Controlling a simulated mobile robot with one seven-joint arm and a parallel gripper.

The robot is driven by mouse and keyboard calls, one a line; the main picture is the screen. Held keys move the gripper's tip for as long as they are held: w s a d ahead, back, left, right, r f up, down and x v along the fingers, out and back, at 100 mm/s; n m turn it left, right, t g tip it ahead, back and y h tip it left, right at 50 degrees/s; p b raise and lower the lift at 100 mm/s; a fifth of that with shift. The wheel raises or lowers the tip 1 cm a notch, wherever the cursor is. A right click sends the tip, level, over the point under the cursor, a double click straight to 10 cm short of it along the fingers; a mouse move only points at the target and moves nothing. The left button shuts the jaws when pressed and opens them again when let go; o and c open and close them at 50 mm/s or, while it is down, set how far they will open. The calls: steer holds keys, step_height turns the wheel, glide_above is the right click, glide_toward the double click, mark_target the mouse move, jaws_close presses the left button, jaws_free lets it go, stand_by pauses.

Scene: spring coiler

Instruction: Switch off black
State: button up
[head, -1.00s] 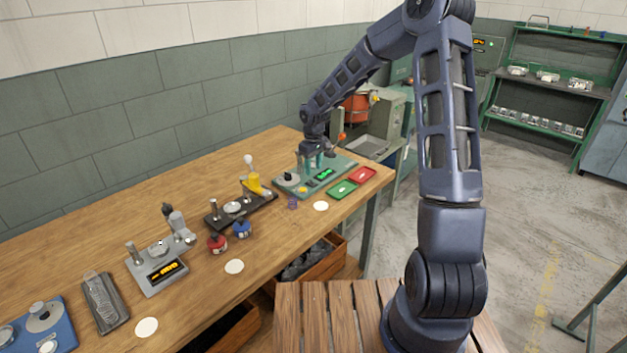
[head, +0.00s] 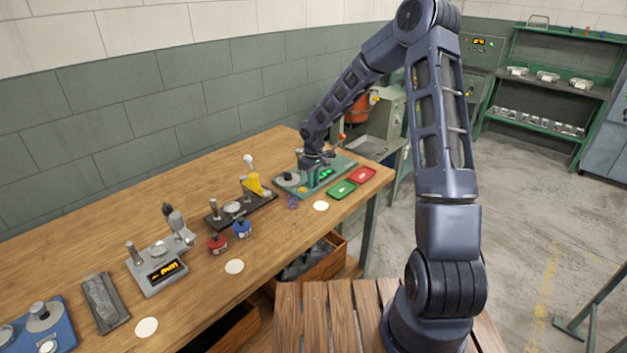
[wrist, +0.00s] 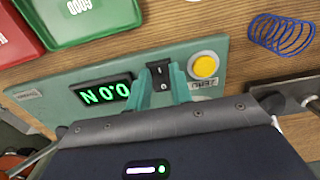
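The black rocker switch (wrist: 160,76) sits on the teal tester (wrist: 60,88), between the green-lit display (wrist: 104,92) and the round yellow button (wrist: 204,66). I cannot tell whether the fingertips touch the switch. In the head view my gripper (head: 314,168) is low over the tester (head: 344,165), and the wrist hides the switch.
A green tray (head: 342,189) and a red tray (head: 362,175) lie in front of the tester. A blue coil spring (wrist: 284,34) lies on the wooden bench beside it. A black press with a yellow part (head: 253,186) stands to the left.

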jaws_close()
steer(key=shift+w+a+r+g+h, duration=0.1)
steer(key=shift+w+a+g+h, duration=0.05)
steer(key=shift+g+h, duration=0.4)
steer(key=shift+w+a+g+h, duration=0.15)
steer(key=shift+g+h, duration=0.4)
steer(key=o, duration=0.8)
jaws_free()
steer(key=shift+r, duration=0.1)
steer(key=v, duration=1)
steer(key=shift+r, duration=0.35)
